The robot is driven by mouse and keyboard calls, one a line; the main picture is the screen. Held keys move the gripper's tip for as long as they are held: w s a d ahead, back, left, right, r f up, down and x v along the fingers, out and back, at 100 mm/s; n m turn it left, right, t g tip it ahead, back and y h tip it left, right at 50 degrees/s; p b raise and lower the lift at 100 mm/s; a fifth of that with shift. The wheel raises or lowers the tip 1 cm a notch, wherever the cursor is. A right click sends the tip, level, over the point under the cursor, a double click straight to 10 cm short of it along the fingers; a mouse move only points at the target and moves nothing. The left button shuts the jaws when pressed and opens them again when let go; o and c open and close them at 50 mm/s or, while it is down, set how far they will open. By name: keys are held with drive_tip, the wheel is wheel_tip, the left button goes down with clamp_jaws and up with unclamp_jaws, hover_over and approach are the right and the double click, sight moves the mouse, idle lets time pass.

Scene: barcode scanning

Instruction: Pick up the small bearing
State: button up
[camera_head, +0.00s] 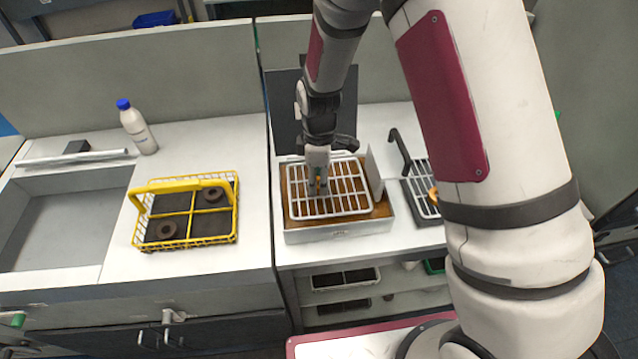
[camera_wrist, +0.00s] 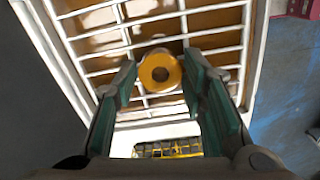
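A small golden ring-shaped bearing (camera_wrist: 160,72) is on a white wire rack (camera_wrist: 215,50) in the wrist view. My gripper (camera_wrist: 160,72) has its green-padded fingers spread on both sides of the bearing. A narrow gap shows between each finger and the ring, so the gripper looks open and empty. In the head view my gripper (camera_head: 318,186) points down over the white rack (camera_head: 350,208), set in a metal tray of brown liquid (camera_head: 340,230). The bearing there is mostly hidden by the fingers.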

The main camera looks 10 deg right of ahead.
clamp_jaws()
drive_tip(key=shift+r, duration=0.1)
